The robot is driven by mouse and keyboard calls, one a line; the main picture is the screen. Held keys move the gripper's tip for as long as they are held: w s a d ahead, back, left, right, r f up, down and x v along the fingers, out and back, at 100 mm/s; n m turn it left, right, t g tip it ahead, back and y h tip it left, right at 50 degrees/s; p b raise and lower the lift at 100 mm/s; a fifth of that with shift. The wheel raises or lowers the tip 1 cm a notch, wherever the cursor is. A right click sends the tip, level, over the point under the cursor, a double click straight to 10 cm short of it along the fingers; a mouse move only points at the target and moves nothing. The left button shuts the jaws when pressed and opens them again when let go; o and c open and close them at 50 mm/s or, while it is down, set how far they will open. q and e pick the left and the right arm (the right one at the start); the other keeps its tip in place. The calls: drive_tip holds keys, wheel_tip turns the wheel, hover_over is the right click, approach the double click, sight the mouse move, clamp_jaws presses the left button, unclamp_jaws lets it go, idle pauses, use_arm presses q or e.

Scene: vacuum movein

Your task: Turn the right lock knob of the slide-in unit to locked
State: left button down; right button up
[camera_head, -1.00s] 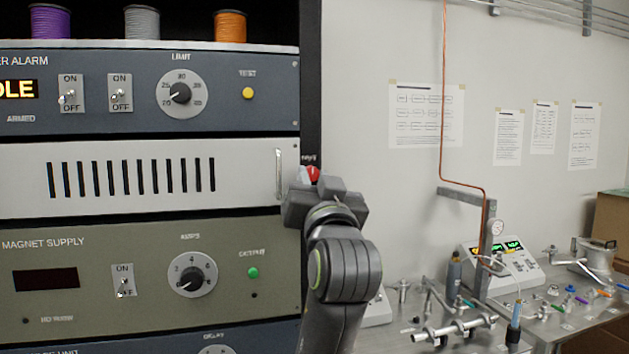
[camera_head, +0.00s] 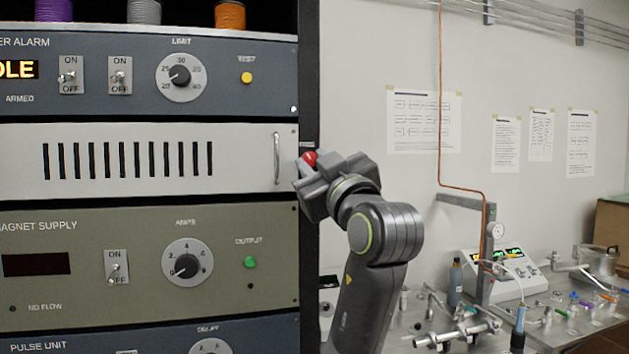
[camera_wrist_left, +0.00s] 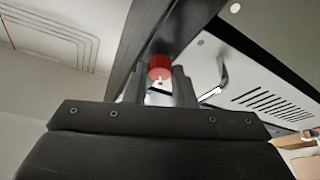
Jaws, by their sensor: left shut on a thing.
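The right lock knob (camera_head: 309,158) is a small red knob on the dark rack post, beside the right edge of the slide-in unit (camera_head: 240,150), a pale panel with dark vertical slots and a handle. My left gripper (camera_head: 308,172) is at the knob and shut on it, hiding part of it. In the left wrist view the red knob (camera_wrist_left: 160,67) shows between the two fingers, with a white mark on its face. The label above the knob is too small to read. My right gripper does not show.
An alarm panel (camera_head: 140,100) sits above the unit and a magnet supply panel (camera_head: 70,275) below, both with switches and dials. Right of the rack is open wall, then a bench (camera_head: 560,335) with metal fittings and instruments.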

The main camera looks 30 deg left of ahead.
use_arm(q)
drive_tip(key=n+g+b, duration=0.1)
drive_tip(key=n+g, duration=0.1)
drive_tip(key=n, duration=0.2)
drive_tip(key=shift+d+b, duration=0.1)
drive_tip(key=shift+b, duration=0.2)
drive_tip(key=n+g+b, duration=0.1)
drive_tip(key=n, duration=0.2)
drive_tip(key=shift+w+r+g, duration=0.1)
drive_tip(key=shift+g, duration=0.2)
drive_tip(key=n+g, duration=0.1)
drive_tip(key=n, duration=0.2)
drive_tip(key=shift+r, duration=0.1)
drive_tip(key=shift+w+r+n+g+h, duration=0.1)
drive_tip(key=shift+n+g+h, duration=0.4)
drive_tip(key=shift+n, duration=1.2)
drive_tip(key=c, duration=1.2)
unclamp_jaws()
drive_tip(key=shift+d, duration=0.1)
